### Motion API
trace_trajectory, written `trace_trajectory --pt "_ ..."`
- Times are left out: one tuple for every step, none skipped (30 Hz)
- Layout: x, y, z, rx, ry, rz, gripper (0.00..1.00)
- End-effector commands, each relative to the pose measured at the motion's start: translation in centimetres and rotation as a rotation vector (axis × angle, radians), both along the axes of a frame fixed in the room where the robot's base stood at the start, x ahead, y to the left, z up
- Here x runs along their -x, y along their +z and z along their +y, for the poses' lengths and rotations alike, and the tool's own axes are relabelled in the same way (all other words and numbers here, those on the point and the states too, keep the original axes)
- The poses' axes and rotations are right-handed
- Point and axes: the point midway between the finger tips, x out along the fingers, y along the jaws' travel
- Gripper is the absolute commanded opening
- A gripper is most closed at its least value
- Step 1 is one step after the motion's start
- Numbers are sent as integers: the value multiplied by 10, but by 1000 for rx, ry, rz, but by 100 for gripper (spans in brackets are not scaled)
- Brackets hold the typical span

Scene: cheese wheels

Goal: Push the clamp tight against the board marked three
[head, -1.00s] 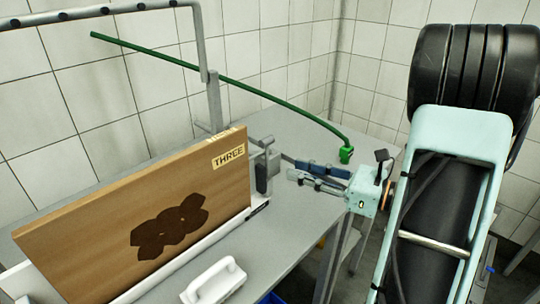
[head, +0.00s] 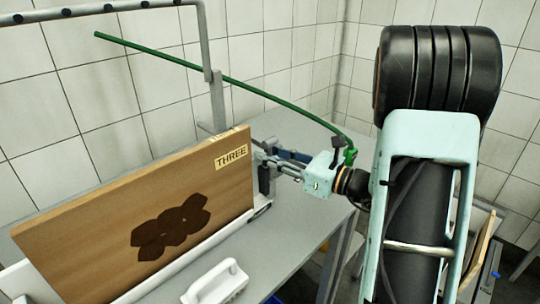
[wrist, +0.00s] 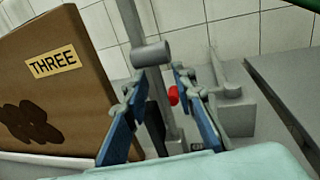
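The brown board marked THREE (head: 190,185) stands upright on a white rail, with a dark patch of hexagons low on its face. It also shows at the left of the wrist view (wrist: 75,95). The clamp (head: 264,179), grey with a black upright part, stands at the board's right end. In the wrist view, its grey cylinder (wrist: 151,53) and black part (wrist: 157,126) show ahead of my fingers, near the board's edge. I cannot tell whether it touches the board. My gripper (wrist: 158,84) is open, its blue fingers spread at the clamp. In the head view, my gripper (head: 276,157) is partly hidden.
A long green rod (head: 230,80) slants above the table behind the board. A grey metal frame (head: 217,105) rises behind the board. A white handled block (head: 215,283) lies in front of it on the grey table (head: 285,220). A red part (wrist: 173,95) shows near my right finger.

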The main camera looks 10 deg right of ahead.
Motion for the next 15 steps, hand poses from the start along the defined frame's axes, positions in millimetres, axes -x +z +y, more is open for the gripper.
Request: trace_trajectory --pt "0 0 0 0 0 0 24" --pt "0 0 0 0 0 0 24" --pt "0 0 0 0 0 0 24" --pt "0 0 0 0 0 0 24" --pt "0 0 0 0 0 0 24" --pt "0 0 0 0 0 0 22" --pt "0 0 0 0 0 0 19" --pt "0 0 0 0 0 0 16" --pt "0 0 0 0 0 0 11" --pt "0 0 0 0 0 0 8" --pt "0 0 0 0 0 0 5" --pt "0 0 0 0 0 0 0" --pt "0 0 0 0 0 0 0" --pt "0 0 0 0 0 0 0" --pt "0 0 0 0 0 0 0"
